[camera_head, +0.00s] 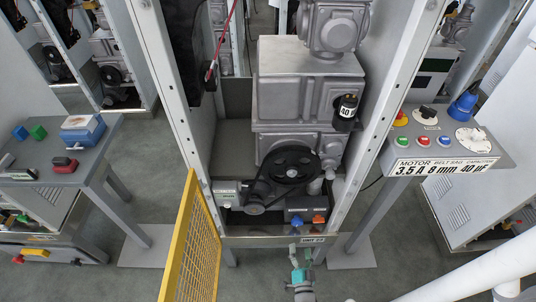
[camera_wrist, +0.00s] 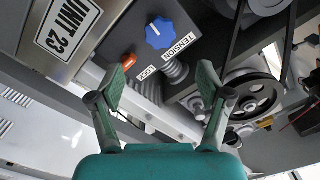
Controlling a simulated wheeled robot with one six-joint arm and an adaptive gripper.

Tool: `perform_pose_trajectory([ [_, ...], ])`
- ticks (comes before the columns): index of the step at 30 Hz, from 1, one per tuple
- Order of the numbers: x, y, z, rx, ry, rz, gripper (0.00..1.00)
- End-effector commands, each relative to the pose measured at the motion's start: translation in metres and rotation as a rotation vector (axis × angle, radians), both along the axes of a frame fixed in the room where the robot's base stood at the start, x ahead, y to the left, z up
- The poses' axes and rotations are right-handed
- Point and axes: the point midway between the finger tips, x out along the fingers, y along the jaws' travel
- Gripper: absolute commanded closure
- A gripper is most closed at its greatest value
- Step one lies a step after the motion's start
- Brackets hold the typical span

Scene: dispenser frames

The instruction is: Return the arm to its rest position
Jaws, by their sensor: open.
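My gripper (camera_head: 301,256) is low in the middle of the head view, in front of the bottom edge of the open dispenser frame (camera_head: 272,241) marked UNIT 23. In the wrist view my gripper (camera_wrist: 163,84) has its two fingers spread wide, with nothing between them. Beyond the fingers are the blue TENSION knob (camera_wrist: 160,33) and the orange LOCK lever (camera_wrist: 128,61). Both appear apart from the fingers. Most of my arm is outside the head view.
The frame holds a grey motor housing, a black belt pulley (camera_head: 290,165) and a black 40 µF capacitor (camera_head: 346,112). A yellow mesh guard (camera_head: 192,250) stands open at left. A control stand (camera_head: 450,150) is at right, a parts table (camera_head: 60,150) at left.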

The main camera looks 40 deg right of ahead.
Motion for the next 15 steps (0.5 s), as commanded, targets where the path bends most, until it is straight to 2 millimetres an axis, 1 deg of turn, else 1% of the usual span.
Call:
perform_pose_trajectory([
  [5,0.0,0.0,0.0,0.0,0.001,0.001,0.22],
  [8,-0.005,0.004,0.002,-0.004,0.008,0.012,0.22],
  [11,-0.018,0.014,0.009,-0.019,0.025,0.047,0.22],
  [15,-0.047,0.036,0.029,-0.059,0.068,0.129,0.22],
])
